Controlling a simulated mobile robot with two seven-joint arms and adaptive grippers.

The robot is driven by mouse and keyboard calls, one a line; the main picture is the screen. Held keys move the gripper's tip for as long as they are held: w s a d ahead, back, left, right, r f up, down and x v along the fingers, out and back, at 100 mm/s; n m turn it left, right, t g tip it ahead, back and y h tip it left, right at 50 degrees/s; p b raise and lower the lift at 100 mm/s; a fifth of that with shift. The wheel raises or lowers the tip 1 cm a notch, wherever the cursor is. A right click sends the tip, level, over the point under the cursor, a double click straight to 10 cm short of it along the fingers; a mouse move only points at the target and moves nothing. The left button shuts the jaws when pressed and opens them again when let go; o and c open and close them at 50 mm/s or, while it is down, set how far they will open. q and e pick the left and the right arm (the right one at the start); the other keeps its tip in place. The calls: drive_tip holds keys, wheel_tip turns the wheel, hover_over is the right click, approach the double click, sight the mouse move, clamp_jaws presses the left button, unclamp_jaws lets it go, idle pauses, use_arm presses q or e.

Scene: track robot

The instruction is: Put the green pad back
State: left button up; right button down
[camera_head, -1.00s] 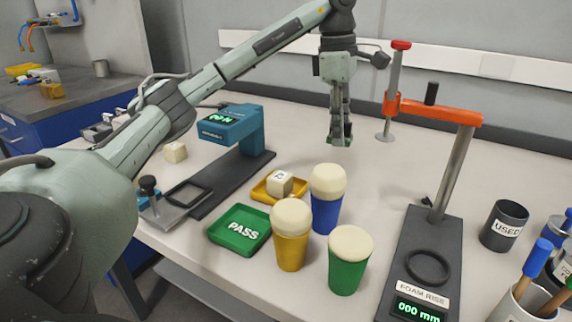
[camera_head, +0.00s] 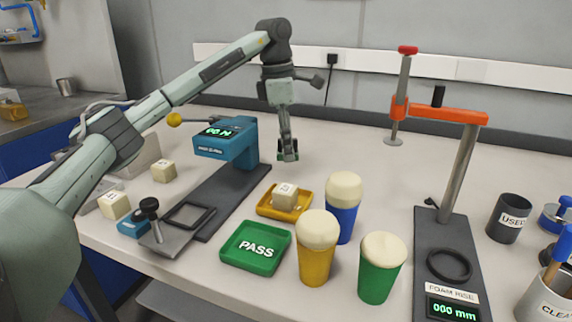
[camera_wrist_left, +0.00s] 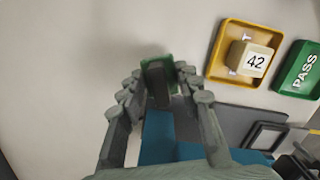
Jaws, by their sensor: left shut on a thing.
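My left gripper (camera_head: 288,152) is shut on the green pad, a small dark block with green edges. It hangs over the bench just right of the blue press tester's head and behind the yellow tray. In the left wrist view, the green pad (camera_wrist_left: 157,66) sits between the fingertips of the left gripper (camera_wrist_left: 158,85), apart from the yellow tray. The blue press tester (camera_head: 226,140) stands on a dark base, with a lit green display. My right gripper is in neither view.
A yellow tray (camera_head: 265,206) holds a cube marked 42 (camera_wrist_left: 236,53). The green PASS tray (camera_head: 230,256), blue cup (camera_head: 341,222), yellow cup (camera_head: 314,265) and green cup (camera_head: 378,278) stand in front. The foam rise stand (camera_head: 455,185) is at right.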

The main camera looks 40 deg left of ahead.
sight(287, 175)
use_arm(q)
drive_tip(key=shift+f, duration=2.15)
drive_tip(key=shift+f, duration=0.2)
drive_tip(key=o, duration=1.1)
drive_tip(key=shift+r, duration=0.15)
drive_tip(key=shift+r, duration=0.3)
drive_tip(key=r, duration=0.7)
drive_tip(key=a+r, duration=0.1)
drive_tip(key=r, duration=0.2)
drive_tip(key=shift+s+r+p, duration=0.35)
drive_tip(key=shift+s+a+r, duration=0.1)
drive_tip(key=shift+r, duration=0.3)
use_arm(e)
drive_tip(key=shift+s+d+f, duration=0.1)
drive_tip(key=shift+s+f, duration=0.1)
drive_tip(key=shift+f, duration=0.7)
